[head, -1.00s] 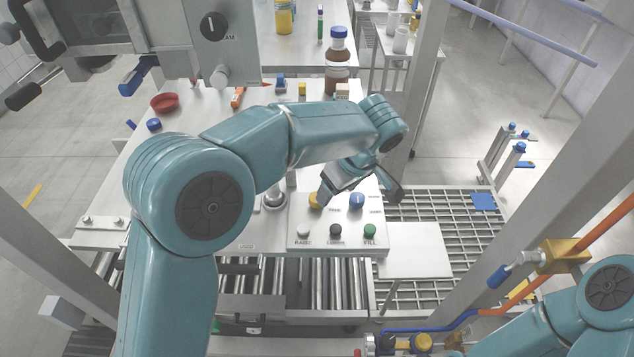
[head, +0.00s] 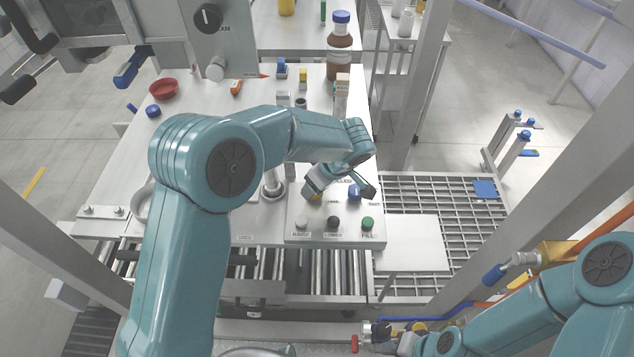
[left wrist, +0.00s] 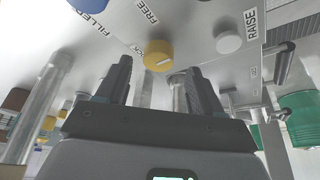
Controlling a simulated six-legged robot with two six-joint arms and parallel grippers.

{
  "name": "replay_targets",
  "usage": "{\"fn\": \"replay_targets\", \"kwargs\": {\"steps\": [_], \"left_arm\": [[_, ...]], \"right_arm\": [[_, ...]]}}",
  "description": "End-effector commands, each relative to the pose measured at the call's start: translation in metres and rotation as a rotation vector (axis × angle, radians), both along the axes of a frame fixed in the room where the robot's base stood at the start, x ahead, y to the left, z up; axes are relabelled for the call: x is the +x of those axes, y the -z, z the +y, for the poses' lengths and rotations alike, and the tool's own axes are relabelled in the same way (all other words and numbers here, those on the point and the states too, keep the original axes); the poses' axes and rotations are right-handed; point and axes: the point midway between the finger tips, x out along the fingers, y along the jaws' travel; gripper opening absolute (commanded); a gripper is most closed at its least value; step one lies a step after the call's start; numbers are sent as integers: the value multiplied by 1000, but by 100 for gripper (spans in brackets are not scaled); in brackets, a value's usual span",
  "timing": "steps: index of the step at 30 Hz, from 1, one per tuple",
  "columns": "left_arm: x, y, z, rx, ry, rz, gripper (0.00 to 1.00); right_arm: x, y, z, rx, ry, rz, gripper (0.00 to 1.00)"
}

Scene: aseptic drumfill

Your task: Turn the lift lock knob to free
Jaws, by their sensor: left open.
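The lift lock knob looks to be the yellow knob (left wrist: 158,54) in the left wrist view, close to the FREE label and a partly hidden label ending in "OCK". A pale line marks its face; I cannot tell its exact setting. In the head view my gripper mostly covers the yellow knob (head: 317,197). My left gripper (left wrist: 155,70) is open, with one finger toward each side of the knob and nothing held. It also shows over the control panel (head: 293,212) in the head view. My right gripper (head: 398,344) is at the bottom edge, its fingers unclear.
A blue knob (head: 354,192) stands right of the yellow one. The RAISE (head: 301,222), LOWER (head: 333,222) and FILL (head: 368,223) buttons line the panel's front. A brown bottle (head: 340,52) and a small carton (head: 342,95) stand behind.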

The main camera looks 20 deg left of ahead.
Motion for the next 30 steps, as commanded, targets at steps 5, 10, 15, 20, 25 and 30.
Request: {"fn": "replay_targets", "kwargs": {"steps": [5,10,15,20,25,30], "left_arm": [[6,19,8,2,-2,1,67],[8,25,9,0,-1,-2,67],[8,25,9,0,-1,-2,67],[8,25,9,1,-1,-1,21],[8,25,9,0,0,-1,11],[8,27,9,0,25,-2,11]], "right_arm": [[0,-5,0,0,0,0,43],[0,-5,0,0,0,0,43],[0,-5,0,0,0,0,43],[0,-5,0,0,0,0,43],[0,-4,0,0,0,0,43],[0,4,0,0,0,0,43]]}}
